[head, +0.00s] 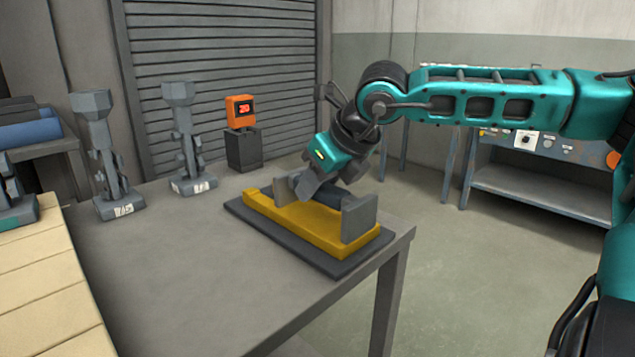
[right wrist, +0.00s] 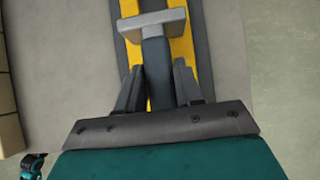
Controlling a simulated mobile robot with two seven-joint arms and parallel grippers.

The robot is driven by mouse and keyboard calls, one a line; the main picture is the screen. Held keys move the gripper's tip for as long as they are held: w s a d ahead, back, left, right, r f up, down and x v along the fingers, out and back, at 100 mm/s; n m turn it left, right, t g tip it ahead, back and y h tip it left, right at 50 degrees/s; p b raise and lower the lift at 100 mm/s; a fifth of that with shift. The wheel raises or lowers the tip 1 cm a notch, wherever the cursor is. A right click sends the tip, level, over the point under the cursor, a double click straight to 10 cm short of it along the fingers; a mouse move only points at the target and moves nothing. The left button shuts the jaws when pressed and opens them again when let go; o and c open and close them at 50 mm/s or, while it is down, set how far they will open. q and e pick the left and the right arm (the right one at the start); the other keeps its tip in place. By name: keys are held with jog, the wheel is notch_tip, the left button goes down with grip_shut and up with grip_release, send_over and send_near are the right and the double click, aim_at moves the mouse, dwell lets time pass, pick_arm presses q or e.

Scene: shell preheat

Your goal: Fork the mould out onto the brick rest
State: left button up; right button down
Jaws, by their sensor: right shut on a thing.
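A dark blue-grey bar (head: 342,205) with an upright grey plate (head: 358,218) at its near end lies along a yellow cradle (head: 290,226). My right gripper (head: 306,190) reaches down over the cradle and is shut on the bar. The right wrist view shows its two fingers (right wrist: 158,88) on either side of the bar (right wrist: 156,58), with the plate beyond. A pale brick surface (head: 45,280), seemingly the brick rest, is at the left edge. Grey upright shapes with labels, one (head: 112,165) and another (head: 184,140), stand on the table. I cannot tell which is the mould.
The cradle sits on a dark mat (head: 245,215) near the right edge of the grey table (head: 210,280). An orange display (head: 241,111) on a dark block stands behind, before a shutter. The table between cradle and bricks is clear. A blue-grey bench (head: 540,180) stands at the right.

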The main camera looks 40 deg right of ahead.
jog(key=shift+r, duration=0.1)
dwell(0.3)
jog(key=shift+r+p, duration=2.2)
jog(key=shift+r, duration=1.75)
jog(key=c, duration=1.2)
grip_release()
grip_shut()
